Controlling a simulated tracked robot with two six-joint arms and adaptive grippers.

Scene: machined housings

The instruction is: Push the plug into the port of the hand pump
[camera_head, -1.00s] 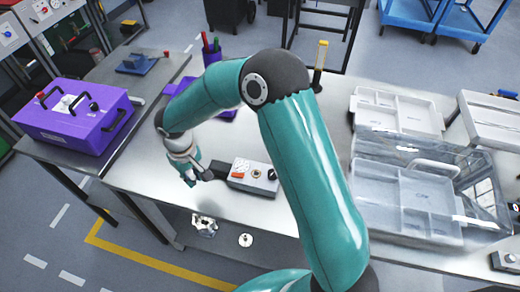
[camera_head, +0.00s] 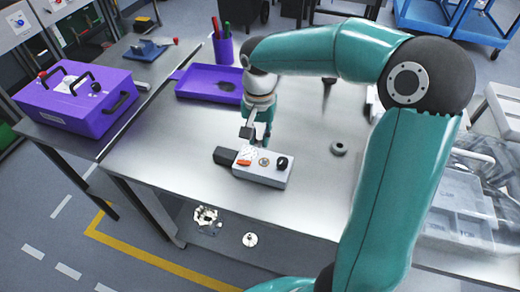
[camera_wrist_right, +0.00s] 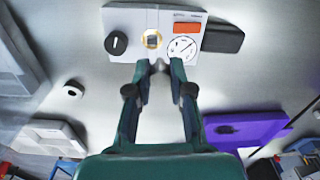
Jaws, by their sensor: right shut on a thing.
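The hand pump (camera_head: 262,166) is a light grey box lying on the metal table, with a black handle at its left end in the head view. Its top carries an orange block, a round gauge, a brass-ringed port (camera_wrist_right: 152,39) and a black knob. My right gripper (camera_head: 254,137) is at the far side of the pump, pointing down. In the wrist view its fingertips are shut on a small grey piece, the plug (camera_wrist_right: 159,66), mostly hidden between them. The plug appears just beside the port, not in it; its height over the pump is unclear. My left gripper is out of view.
A purple tray (camera_head: 200,95) and a purple pen cup (camera_head: 223,50) stand behind the pump. Clear organiser boxes (camera_head: 455,230) stand at the right. Bare tabletop surrounds the pump.

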